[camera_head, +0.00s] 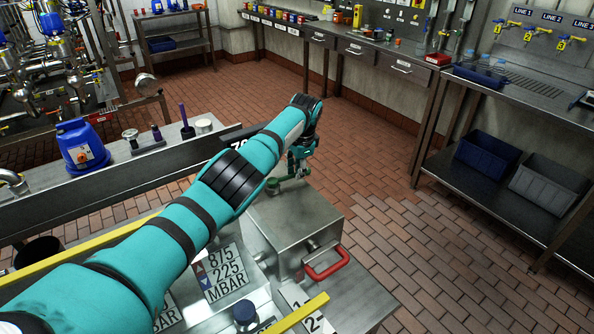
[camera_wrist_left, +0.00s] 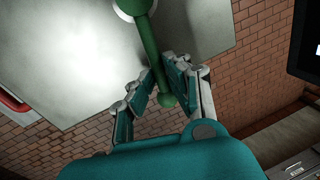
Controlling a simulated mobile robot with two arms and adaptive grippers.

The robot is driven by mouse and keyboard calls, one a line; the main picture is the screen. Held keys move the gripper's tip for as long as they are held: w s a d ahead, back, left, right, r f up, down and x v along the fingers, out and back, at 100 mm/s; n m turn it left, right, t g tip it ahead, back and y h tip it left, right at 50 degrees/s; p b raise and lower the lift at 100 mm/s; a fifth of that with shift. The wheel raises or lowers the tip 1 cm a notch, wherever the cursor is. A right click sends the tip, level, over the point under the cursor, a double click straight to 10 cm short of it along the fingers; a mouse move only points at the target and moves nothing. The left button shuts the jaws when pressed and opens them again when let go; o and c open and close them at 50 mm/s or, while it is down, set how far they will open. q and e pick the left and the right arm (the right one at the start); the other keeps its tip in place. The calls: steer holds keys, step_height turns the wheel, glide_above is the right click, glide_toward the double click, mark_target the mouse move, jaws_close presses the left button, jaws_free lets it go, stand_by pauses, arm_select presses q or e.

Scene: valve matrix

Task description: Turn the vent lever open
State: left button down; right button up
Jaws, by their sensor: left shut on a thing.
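The vent lever (camera_wrist_left: 150,48) is a green rod with a round hub at the top of the left wrist view and a ball at its near end. In the head view a green part of it (camera_head: 274,188) shows on top of the grey metal box (camera_head: 295,218). My left gripper (camera_head: 299,170) is over the far edge of that box. In the left wrist view its two fingers (camera_wrist_left: 163,84) are shut on the lever, one on each side, close to the ball end. My right gripper is not in view.
A red handle (camera_head: 328,264) sticks out from the box front. Pressure plates (camera_head: 222,272) and a yellow bar (camera_head: 292,314) lie nearer. A blue pump-like unit (camera_head: 82,146) stands left. Open brick floor (camera_head: 385,175) lies beyond the box, before a wall bench (camera_head: 403,68).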

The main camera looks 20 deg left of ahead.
arm_select(q)
steer(key=shift+d, duration=0.1)
steer(key=c, duration=1.3)
jaws_free()
steer(key=shift+c, duration=0.2)
step_height(320, 180, up, 12)
steer(key=s+d, duration=0.1)
steer(key=d, duration=0.1)
steer(key=shift+s, duration=0.15)
